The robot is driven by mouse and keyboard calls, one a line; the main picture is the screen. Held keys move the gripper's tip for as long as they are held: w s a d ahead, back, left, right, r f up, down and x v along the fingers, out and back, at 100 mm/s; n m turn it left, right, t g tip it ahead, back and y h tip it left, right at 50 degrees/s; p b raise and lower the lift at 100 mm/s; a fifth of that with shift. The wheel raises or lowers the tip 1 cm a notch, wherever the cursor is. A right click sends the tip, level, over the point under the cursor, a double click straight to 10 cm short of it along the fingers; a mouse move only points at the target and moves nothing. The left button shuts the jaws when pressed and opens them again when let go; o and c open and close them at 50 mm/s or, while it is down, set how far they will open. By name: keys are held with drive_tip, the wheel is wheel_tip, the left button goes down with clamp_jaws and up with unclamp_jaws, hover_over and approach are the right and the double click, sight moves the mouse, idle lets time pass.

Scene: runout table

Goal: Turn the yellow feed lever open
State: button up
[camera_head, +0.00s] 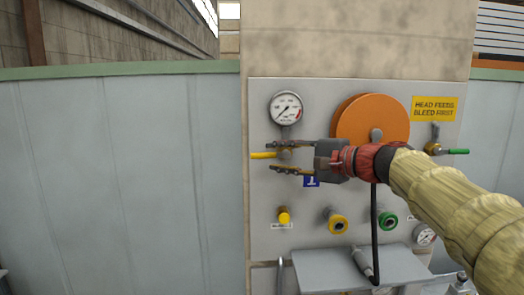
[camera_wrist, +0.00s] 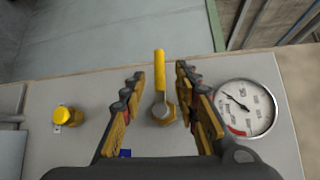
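The yellow feed lever (camera_head: 264,155) sticks out to the left from its valve on the grey panel, below a round gauge, and lies about level in the head view. In the wrist view the yellow lever (camera_wrist: 159,70) points up from a brass valve nut (camera_wrist: 163,112). My gripper (camera_head: 270,157) is open in front of the panel, with one finger above the lever and one below. In the wrist view the fingers of my gripper (camera_wrist: 158,77) stand apart on both sides of the lever, with gaps and no visible contact. The gripper partly hides the valve body in the head view.
A pressure gauge (camera_head: 286,108) sits just above the lever, close to my upper finger. An orange reel (camera_head: 371,121) is behind my wrist, and a green lever (camera_head: 458,151) is at right. A yellow knob (camera_head: 284,215) and a grey shelf (camera_head: 350,266) are below.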

sight(265, 156)
drive_tip(key=p+x, duration=0.1)
drive_tip(key=x, duration=0.5)
drive_tip(key=shift+w+f, duration=0.1)
drive_tip(key=shift+c, duration=1.2)
clamp_jaws()
